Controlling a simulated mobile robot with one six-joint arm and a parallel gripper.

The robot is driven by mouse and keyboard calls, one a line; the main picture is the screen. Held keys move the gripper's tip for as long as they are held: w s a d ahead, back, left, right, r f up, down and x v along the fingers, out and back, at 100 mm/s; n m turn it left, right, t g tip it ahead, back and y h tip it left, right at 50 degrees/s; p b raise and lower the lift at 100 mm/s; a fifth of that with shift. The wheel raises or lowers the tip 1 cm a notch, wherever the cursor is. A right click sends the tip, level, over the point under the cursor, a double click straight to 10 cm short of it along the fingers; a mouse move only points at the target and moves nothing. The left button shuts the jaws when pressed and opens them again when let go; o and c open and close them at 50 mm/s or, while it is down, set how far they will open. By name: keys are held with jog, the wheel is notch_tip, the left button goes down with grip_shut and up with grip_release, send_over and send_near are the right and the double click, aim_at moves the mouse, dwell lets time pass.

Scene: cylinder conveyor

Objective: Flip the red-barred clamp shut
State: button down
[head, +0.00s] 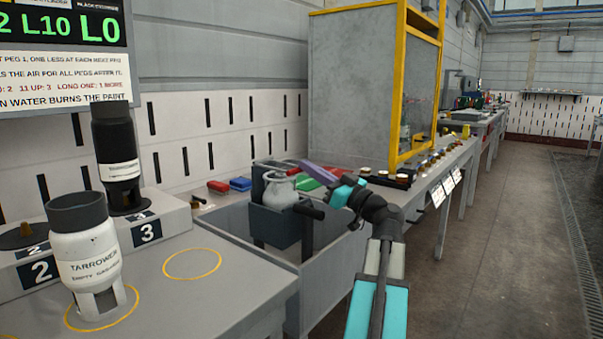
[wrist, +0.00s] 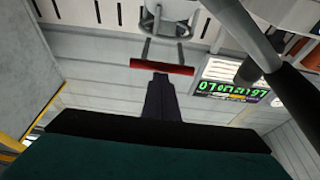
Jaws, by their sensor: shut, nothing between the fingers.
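The clamp's red bar (wrist: 162,67) lies crosswise in the wrist view, on two thin dark arms that run to a grey fixture. A small part of the red bar (head: 281,165) shows in the head view, above the dark cradle (head: 275,222). A pale metal cylinder (head: 278,190) sits in that cradle. My gripper (head: 306,167) is shut and empty, close to the right of the bar in the head view. In the wrist view my gripper (wrist: 160,78) ends just at the bar's middle; I cannot tell whether they touch.
A grey tub (head: 345,262) surrounds the cradle. At left, a white cylinder (head: 84,250) stands on a bench beside an empty yellow ring (head: 192,263); a black cylinder (head: 117,165) stands behind. A yellow-framed cabinet (head: 355,90) is at the back. The aisle at right is clear.

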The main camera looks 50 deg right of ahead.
jog(key=shift+w+f, duration=0.1)
jog(key=shift+f, duration=0.55)
jog(key=shift+r, duration=0.1)
notch_tip(320, 180, up, 5)
jog(key=s+p, duration=0.1)
jog(key=f+p+v, duration=0.2)
jog(key=v, duration=0.7)
jog(key=shift+s+f, duration=0.15)
jog(key=shift+s, duration=0.05)
dwell(0.3)
